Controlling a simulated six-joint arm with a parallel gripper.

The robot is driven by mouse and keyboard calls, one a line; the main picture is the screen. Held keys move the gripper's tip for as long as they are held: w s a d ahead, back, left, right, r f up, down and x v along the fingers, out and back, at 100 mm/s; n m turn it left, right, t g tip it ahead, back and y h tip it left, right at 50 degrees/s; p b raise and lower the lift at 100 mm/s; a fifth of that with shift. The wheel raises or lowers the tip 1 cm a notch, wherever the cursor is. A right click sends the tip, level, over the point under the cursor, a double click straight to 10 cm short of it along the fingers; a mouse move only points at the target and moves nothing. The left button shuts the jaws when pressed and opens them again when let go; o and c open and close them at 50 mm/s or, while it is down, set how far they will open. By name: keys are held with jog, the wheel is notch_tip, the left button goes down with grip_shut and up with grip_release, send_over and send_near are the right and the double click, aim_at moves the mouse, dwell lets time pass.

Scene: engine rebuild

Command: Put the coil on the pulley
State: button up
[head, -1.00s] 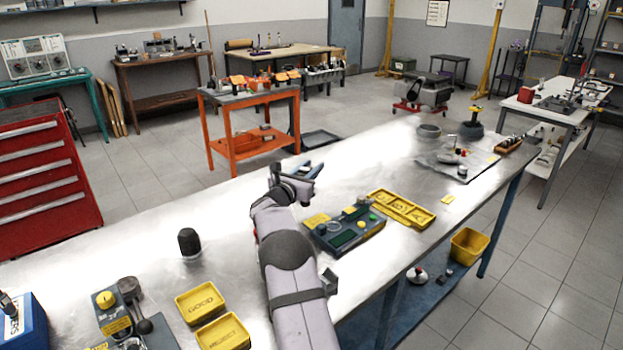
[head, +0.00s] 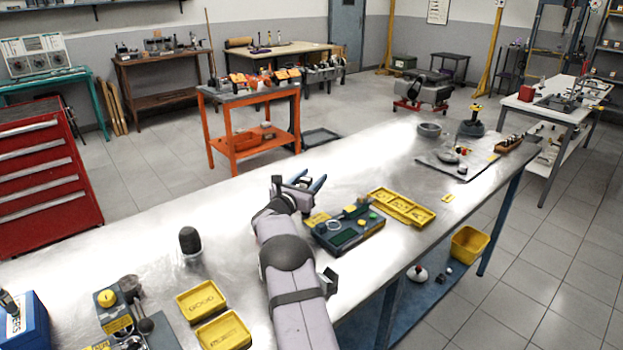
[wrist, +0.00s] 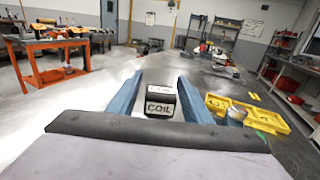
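The coil (wrist: 160,102) is a dark block with a white COIL label. In the head view my gripper (head: 300,184) is above the bench, left of the grey-green device; the coil is small and dark there and hard to make out. I cannot pick out the pulley for sure. Several small parts lie on a grey mat (head: 435,163) at the bench's far end, with a grey ring (head: 429,130) behind them.
The green device (head: 345,231) and a yellow sectioned tray (head: 402,208) stand right of my gripper. A dark knob-like part (head: 190,241) and two yellow trays, one the GOOD tray (head: 201,299), are at left. The bench between my gripper and the mat is mostly clear.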

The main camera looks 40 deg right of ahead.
jog(key=shift+r, duration=0.1)
jog(key=shift+a, duration=0.2)
jog(key=shift+o, duration=0.3)
jog(key=b+v, duration=0.2)
jog(key=v, duration=0.9)
jog(key=shift+s+a+b, duration=0.15)
jog(key=shift+a+b, duration=0.15)
jog(key=shift+b, duration=0.1)
jog(key=shift+d+b, duration=0.25)
jog(key=shift+b, duration=0.7)
